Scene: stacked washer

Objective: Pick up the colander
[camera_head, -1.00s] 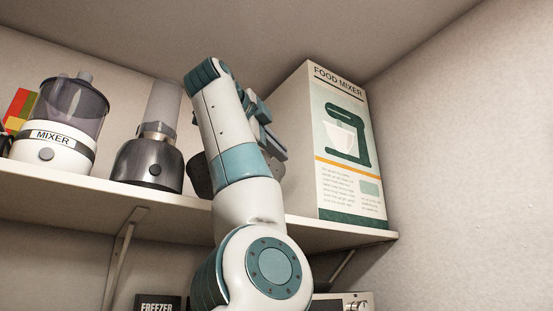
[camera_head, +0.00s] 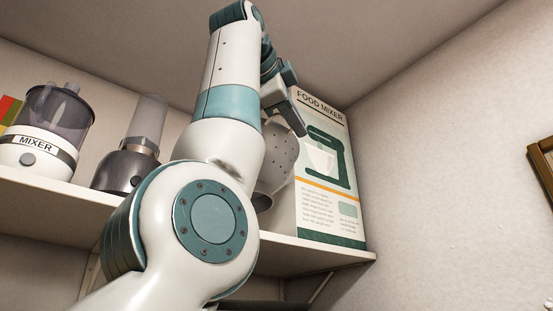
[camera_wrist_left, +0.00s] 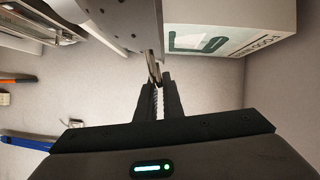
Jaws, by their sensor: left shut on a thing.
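The colander (camera_head: 281,152) is a grey bowl with small holes. In the head view it hangs tilted below my left gripper (camera_head: 297,118), in front of the food mixer box. My arm hides its left part, and I cannot tell whether its lower end clears the shelf. In the left wrist view the colander (camera_wrist_left: 118,18) fills the top middle. There my left gripper (camera_wrist_left: 157,80) is shut on its rim. My right gripper is in neither view.
The shelf (camera_head: 315,256) also bears a food mixer box (camera_head: 335,205) at right, a dark blender (camera_head: 125,170) and a white mixer (camera_head: 38,150) at left. The ceiling is close above my arm. A brown frame (camera_head: 543,165) is at the right edge.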

